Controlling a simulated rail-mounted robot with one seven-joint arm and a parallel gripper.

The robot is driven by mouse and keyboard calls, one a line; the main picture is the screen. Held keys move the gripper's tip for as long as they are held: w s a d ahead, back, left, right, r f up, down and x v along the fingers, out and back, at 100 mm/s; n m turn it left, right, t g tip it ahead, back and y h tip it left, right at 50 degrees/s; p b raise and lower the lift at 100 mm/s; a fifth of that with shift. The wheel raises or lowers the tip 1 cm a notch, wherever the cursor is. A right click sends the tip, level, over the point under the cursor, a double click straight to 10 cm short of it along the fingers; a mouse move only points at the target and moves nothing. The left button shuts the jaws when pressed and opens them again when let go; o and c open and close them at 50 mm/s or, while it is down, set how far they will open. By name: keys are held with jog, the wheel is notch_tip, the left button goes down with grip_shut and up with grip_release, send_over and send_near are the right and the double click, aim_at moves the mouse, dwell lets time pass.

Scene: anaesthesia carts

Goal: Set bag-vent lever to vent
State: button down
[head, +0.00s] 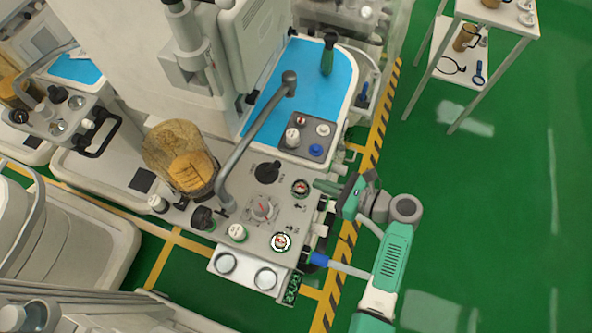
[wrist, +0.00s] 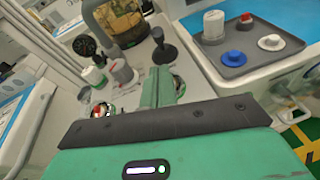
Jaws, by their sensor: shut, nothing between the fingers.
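A grey knob-like lever with a red mark (head: 263,209), probably the bag-vent lever, stands on the cart's pale panel (head: 243,214) with small markings around it. I cannot read its labels or setting. It also shows in the wrist view as a grey upright knob (wrist: 122,72), left of my fingers. My gripper (head: 318,184) is shut and empty at the panel's right edge, beside the upper round gauge (head: 300,188) and apart from the lever. In the wrist view, my green fingers (wrist: 160,73) point toward the black knob (wrist: 163,47) and partly hide the gauge behind them.
A curved grey pipe (head: 255,130) arches above the panel's left side, near the bellows canister (head: 180,160). A white-capped knob (head: 237,232) and a lower gauge (head: 281,242) flank the lever's front. A grey tray (head: 308,138) with small caps sits behind.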

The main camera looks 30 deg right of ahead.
jog(key=b, duration=0.2)
send_near(273, 167)
jog(key=w+f, duration=0.1)
jog(key=w+a+f, duration=0.1)
jog(key=w+f, duration=0.1)
jog(key=shift+w+a+f, duration=0.15)
jog(key=shift+w+f, duration=0.05)
jog(key=shift+f, duration=0.1)
jog(key=shift+w+a+f, duration=0.15)
jog(key=shift+w+a, duration=0.25)
jog(key=shift+w, duration=0.15)
